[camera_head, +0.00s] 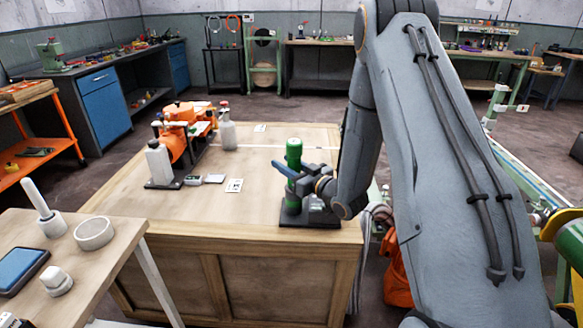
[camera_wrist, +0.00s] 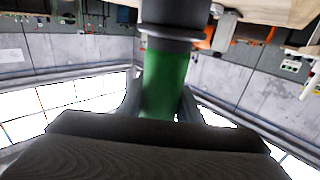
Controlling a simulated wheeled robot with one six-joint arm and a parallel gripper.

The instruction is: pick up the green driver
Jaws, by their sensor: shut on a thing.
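The green driver (camera_head: 293,152) stands upright at the right front of the wooden crate-like table, above a dark base plate (camera_head: 308,218). My gripper (camera_head: 293,178) is shut around the driver from the right, with a blue finger showing across it. In the wrist view the green body (camera_wrist: 165,80) with a dark collar fills the middle, between my gripper's fingers (camera_wrist: 162,105). The driver's lower part is partly hidden by my gripper, and I cannot tell whether it still touches the base plate.
The wooden table (camera_head: 215,205) also holds an orange machine (camera_head: 180,125), a white bottle (camera_head: 158,163), a grey bottle (camera_head: 227,133) and small cards. A side table (camera_head: 120,240) with a phone (camera_head: 20,270) and white fittings stands at left front. The table's middle is clear.

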